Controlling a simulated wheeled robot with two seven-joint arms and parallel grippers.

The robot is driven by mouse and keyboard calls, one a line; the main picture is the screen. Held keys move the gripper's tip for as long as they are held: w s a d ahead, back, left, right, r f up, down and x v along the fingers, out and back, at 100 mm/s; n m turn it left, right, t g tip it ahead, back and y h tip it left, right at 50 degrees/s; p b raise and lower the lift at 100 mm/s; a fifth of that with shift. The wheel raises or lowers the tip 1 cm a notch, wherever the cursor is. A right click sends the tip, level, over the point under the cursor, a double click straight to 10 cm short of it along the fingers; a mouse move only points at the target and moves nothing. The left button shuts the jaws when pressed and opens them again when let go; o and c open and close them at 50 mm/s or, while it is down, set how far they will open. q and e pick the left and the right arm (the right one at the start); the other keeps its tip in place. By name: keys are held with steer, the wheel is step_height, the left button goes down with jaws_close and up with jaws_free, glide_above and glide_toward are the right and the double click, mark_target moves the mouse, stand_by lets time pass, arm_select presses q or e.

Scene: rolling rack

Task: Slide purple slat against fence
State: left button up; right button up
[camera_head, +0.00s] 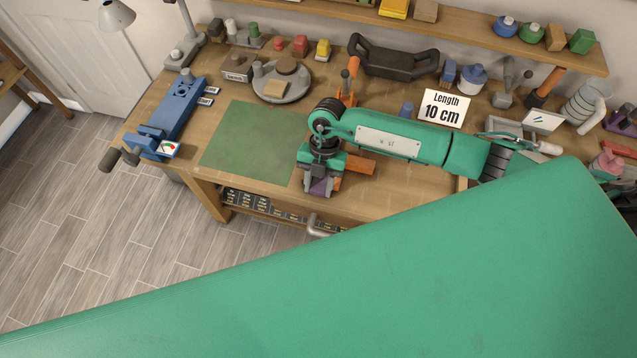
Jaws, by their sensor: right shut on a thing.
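My right gripper (321,181) reaches in from the right over the front edge of the workbench, just right of the green mat. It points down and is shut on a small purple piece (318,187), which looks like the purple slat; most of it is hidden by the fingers. An orange-brown wooden block (358,165) lies directly right of the gripper. I cannot tell whether it is the fence or whether the slat touches it. My left gripper is not in view.
The green mat (247,142) is bare. A blue vise (170,118) stands at the left bench end. A round grey tray (296,92) with wooden pieces, a dark two-handled tool (392,60) and a "Length 10 cm" sign (442,107) stand behind. A large green surface hides the lower right.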

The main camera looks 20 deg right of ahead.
steer(key=shift+w+d+r, duration=0.1)
steer(key=shift+w, duration=0.1)
steer(key=o, duration=1.1)
steer(key=shift+d, duration=0.1)
steer(key=shift+s, duration=0.1)
steer(key=shift+r, duration=0.1)
